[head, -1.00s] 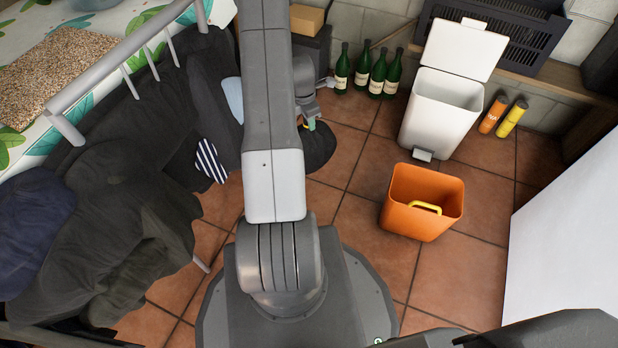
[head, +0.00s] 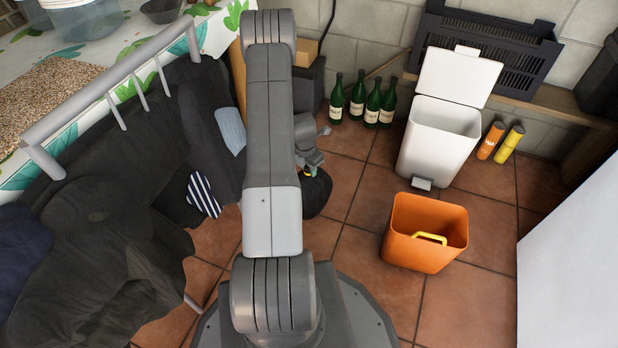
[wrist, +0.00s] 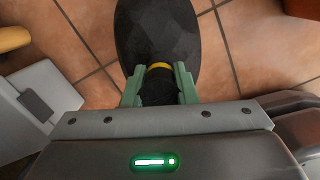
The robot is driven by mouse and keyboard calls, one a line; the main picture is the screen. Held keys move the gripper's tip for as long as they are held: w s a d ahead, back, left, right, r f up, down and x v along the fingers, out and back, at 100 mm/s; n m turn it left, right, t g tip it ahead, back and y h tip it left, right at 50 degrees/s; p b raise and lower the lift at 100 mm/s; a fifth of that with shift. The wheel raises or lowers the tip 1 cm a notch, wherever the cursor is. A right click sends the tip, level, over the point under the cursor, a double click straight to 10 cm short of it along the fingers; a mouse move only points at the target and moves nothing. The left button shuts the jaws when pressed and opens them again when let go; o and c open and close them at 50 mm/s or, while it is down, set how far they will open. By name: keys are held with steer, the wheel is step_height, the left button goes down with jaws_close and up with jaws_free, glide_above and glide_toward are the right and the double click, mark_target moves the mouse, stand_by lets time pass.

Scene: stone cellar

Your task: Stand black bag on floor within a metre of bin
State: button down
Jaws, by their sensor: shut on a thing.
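The black bag (head: 317,196) is a dark, rounded sack with a yellow band at its neck. My gripper (head: 310,168) is shut on its gathered neck. In the wrist view, the green fingers of my gripper (wrist: 159,88) pinch the neck from both sides, and the bag (wrist: 157,35) bulges out beyond them over the tiles. I cannot tell whether its bottom touches the floor. The white pedal bin (head: 438,150) stands to the right of the bag, with its lid raised. My arm hides a little of the area left of the bag.
An orange bucket (head: 423,252) with a yellow handle stands in front of the white bin. Several green bottles (head: 372,103) stand by the wall, and orange and yellow cylinders (head: 490,140) right of the bin. Dark clothes (head: 110,240) hang at the left. Tiles (head: 355,235) between bag and bucket are clear.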

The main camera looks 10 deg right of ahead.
steer(key=shift+f+b, duration=0.65)
steer(key=shift+f, duration=1)
steer(key=shift+f, duration=0.15)
steer(key=c, duration=1.1)
jaws_free()
steer(key=shift+c, duration=0.2)
steer(key=r+p, duration=0.1)
steer(key=r, duration=0.3)
steer(key=r+p, duration=0.2)
steer(key=r, duration=0.2)
steer(key=s+a+r+p, duration=0.1)
steer(key=r+p, duration=0.1)
steer(key=r, duration=0.2)
steer(key=shift+a+r, duration=0.1)
